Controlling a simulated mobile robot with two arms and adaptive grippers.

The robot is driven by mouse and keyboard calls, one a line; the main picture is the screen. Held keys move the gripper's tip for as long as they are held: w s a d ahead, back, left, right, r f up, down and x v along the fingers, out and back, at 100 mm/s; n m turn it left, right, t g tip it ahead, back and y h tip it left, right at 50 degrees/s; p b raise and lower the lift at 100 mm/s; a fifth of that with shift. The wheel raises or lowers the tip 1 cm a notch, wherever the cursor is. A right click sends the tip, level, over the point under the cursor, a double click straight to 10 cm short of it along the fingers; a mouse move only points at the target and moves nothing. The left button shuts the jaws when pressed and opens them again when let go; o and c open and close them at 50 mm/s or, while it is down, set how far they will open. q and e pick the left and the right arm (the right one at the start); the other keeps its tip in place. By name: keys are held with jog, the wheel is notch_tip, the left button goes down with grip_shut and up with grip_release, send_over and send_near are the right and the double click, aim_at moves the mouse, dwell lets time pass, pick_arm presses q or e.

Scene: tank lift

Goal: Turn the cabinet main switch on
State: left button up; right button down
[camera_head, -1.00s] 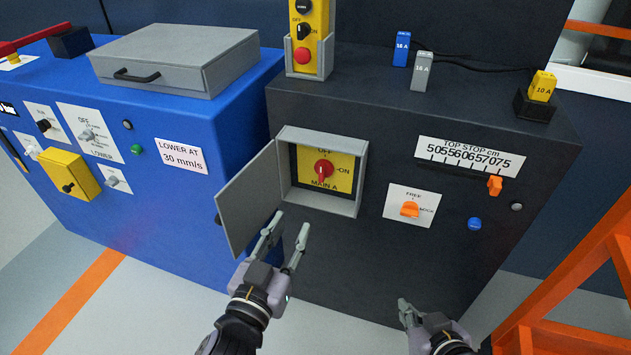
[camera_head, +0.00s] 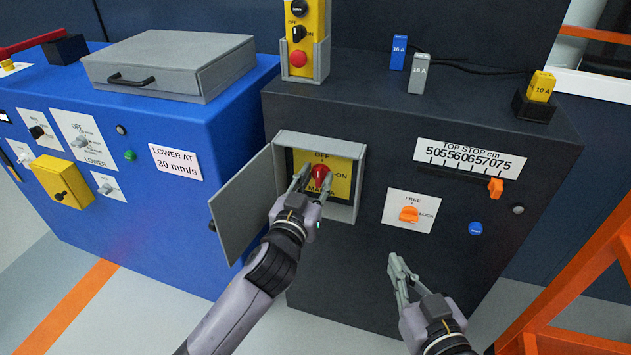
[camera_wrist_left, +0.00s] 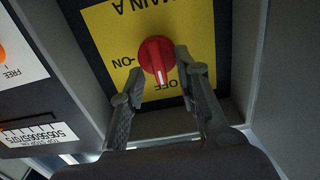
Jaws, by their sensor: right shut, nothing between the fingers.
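The main switch is a red knob (camera_head: 320,174) on a yellow plate (camera_head: 345,177) marked OFF, ON and MAIN A, inside a grey box on the dark cabinet (camera_head: 340,260). In the left wrist view, upside down, the knob (camera_wrist_left: 155,54) has its white mark towards OFF. My left gripper (camera_head: 315,177) is inside the box, open, one finger on each side of the knob. Whether the fingers touch it I cannot tell. My right gripper (camera_head: 394,264) is shut and empty, in front of the cabinet, below the orange FREE/LOCK knob (camera_head: 409,214).
The box's grey door (camera_head: 240,210) stands open at the left, close to my left arm. A blue cabinet (camera_head: 150,240) is further left. A top-stop scale with an orange slider (camera_head: 495,187) and a blue button (camera_head: 475,228) are at the right. An orange frame (camera_head: 580,290) stands far right.

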pick_arm(q)
jog(key=shift+w, duration=0.1)
jog(key=shift+c, duration=0.4)
grip_shut()
